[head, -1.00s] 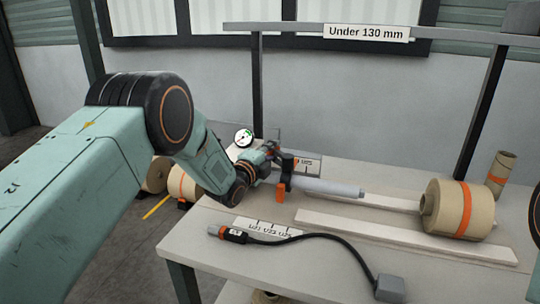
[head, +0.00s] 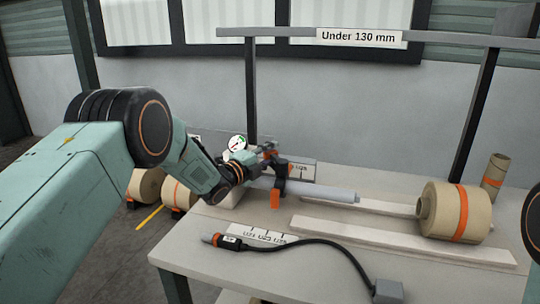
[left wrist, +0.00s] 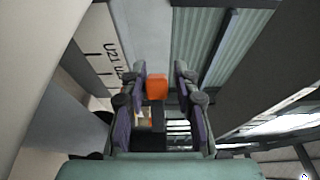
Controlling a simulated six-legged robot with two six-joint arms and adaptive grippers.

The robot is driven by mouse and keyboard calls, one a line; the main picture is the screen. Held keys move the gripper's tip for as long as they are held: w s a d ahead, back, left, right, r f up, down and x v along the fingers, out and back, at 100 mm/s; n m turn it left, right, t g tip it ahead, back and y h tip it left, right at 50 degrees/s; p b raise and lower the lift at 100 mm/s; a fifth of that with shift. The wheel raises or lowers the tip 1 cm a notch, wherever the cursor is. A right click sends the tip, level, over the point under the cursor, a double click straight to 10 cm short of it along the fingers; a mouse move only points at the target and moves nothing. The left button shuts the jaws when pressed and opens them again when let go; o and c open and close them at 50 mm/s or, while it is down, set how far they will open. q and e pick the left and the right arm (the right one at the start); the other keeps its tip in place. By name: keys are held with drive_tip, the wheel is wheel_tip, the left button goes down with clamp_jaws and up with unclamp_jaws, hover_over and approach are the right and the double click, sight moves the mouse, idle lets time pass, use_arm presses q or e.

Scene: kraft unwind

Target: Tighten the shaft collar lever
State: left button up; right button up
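The grey shaft (head: 322,193) points right over the table, with a dark collar (head: 281,180) around its left part. An orange lever end (head: 275,199) hangs below the collar. In the left wrist view an orange block (left wrist: 157,87), apparently part of the lever, shows between the finger pairs with a dark piece below it. My left gripper (head: 266,152) is at the collar's upper left, partly overlapping it in the head view. Its fingers (left wrist: 160,85) are apart, with gaps beside the orange block; contact is not clear. My right gripper is out of view.
A round dial (head: 238,143) stands behind my left gripper. A cabled handheld tool (head: 228,241) lies at the table front, beside a marked plate (head: 262,235). A kraft roll (head: 456,211) with an orange band sits at right near two pale rails (head: 398,241). A dark post frame (head: 250,90) rises behind.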

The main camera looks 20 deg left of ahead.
use_arm(q)
drive_tip(key=shift+o, duration=0.9)
drive_tip(key=shift+f, duration=0.1)
drive_tip(key=shift+s, duration=0.1)
drive_tip(key=shift+s+a, duration=0.15)
drive_tip(key=shift+s, duration=0.05)
drive_tip(key=v, duration=1.1)
drive_tip(key=shift+s, duration=0.25)
drive_tip(key=shift+c, duration=0.6)
